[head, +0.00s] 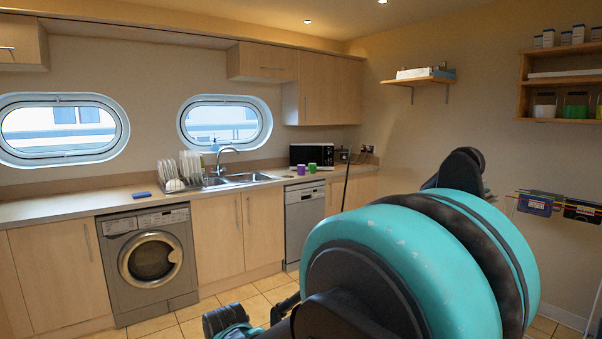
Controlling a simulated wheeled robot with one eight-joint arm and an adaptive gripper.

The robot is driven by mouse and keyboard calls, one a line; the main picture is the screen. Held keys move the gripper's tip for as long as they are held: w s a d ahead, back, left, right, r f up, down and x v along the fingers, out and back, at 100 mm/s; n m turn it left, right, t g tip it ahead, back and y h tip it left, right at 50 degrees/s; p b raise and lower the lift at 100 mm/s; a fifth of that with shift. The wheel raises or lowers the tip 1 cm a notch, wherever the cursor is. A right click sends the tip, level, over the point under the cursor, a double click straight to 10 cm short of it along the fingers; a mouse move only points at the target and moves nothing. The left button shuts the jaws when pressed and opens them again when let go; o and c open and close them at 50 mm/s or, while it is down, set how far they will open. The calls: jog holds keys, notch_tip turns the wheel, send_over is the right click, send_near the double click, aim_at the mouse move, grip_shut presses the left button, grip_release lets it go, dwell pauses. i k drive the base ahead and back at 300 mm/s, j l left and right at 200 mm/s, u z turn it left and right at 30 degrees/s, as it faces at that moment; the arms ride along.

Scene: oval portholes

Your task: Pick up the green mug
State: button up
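The green mug (312,168) stands upright on the worktop by the right end of the sink, in front of the microwave. It is small and far off in the head view. A purple mug (301,169) stands close at its left. My teal and black arm fills the lower right, close to the camera and well apart from the mugs. Dark parts of my arm also show at the bottom middle. I cannot make out my gripper's fingertips among them, nor whether they are open or shut.
A microwave (312,155) stands behind the mugs. The sink (245,178) and a rack of white plates (184,170) are to the left. A blue sponge (141,195) lies farther left on the worktop (75,206). Tiled floor (240,296) lies clear before the cabinets.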

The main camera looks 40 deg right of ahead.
aim_at(312, 167)
jog(key=i+l+z, duration=0.35)
jog(key=i, duration=0.2)
jog(key=i+l+z, duration=0.4)
jog(key=i, duration=0.2)
jog(key=i+z, duration=0.35)
jog(key=i, duration=1.35)
jog(key=i+l+u, duration=0.1)
jog(key=i, duration=1)
jog(key=i+l+u, duration=0.1)
jog(key=i+u, duration=0.25)
jog(key=i, duration=0.15)
jog(key=i+l+u, duration=0.3)
jog(key=i, duration=0.2)
jog(key=i+l+u, duration=0.35)
jog(key=i+z, duration=0.1)
jog(key=z, duration=1.3)
